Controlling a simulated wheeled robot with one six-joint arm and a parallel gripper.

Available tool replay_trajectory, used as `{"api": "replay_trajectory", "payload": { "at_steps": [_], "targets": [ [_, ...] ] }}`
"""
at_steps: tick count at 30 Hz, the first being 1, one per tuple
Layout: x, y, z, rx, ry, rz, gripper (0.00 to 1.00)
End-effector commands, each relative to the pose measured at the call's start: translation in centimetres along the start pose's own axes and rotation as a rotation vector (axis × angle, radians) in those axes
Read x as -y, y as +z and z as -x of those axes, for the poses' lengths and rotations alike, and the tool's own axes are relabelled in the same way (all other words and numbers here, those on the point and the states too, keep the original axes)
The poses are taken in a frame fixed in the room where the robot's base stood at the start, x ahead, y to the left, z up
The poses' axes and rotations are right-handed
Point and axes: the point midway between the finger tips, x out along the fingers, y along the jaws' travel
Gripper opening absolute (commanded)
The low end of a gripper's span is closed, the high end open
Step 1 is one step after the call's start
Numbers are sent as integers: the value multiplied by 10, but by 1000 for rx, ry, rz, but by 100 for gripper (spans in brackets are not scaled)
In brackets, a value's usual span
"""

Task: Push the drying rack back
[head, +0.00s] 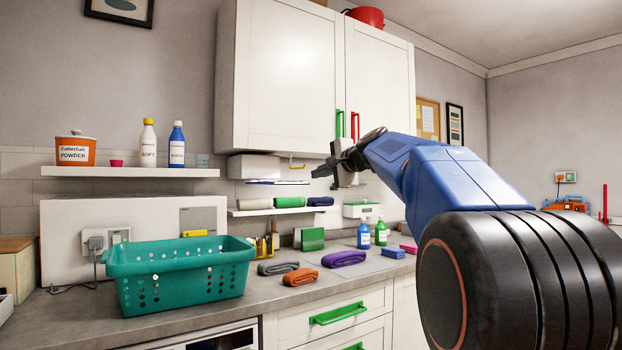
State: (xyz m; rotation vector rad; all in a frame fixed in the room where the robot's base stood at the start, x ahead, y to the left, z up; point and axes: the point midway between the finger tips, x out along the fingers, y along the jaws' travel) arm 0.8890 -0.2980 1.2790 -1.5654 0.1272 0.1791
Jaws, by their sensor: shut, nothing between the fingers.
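My gripper (322,171) is in the middle of the head view, raised above the counter and in front of the wall below the white wall cabinet. Its dark fingers point left and are shut with nothing held. Left of it, a white box-shaped unit (254,167) with a small orange handle (297,164) and thin bars (280,182) is on the wall under the cabinet. This looks like the drying rack, but I cannot tell for sure how far it stands out. The fingertips appear close to its right end in the picture; I cannot tell the depth between them.
A shelf (250,212) with rolled towels is below. The grey counter (262,288) bears a teal basket (180,275), folded cloths (345,258) and bottles (381,233). The cabinet (285,80) hangs above, with green and red handles. A bottle shelf (130,172) is at left.

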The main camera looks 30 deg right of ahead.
Motion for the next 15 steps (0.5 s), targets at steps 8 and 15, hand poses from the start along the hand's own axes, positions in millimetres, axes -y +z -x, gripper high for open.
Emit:
{"api": "replay_trajectory", "payload": {
  "at_steps": [8,15],
  "targets": [
    [-1,1,-49,3,2,2,0],
    [-1,2,-90,3,2,3,0]
  ]
}}
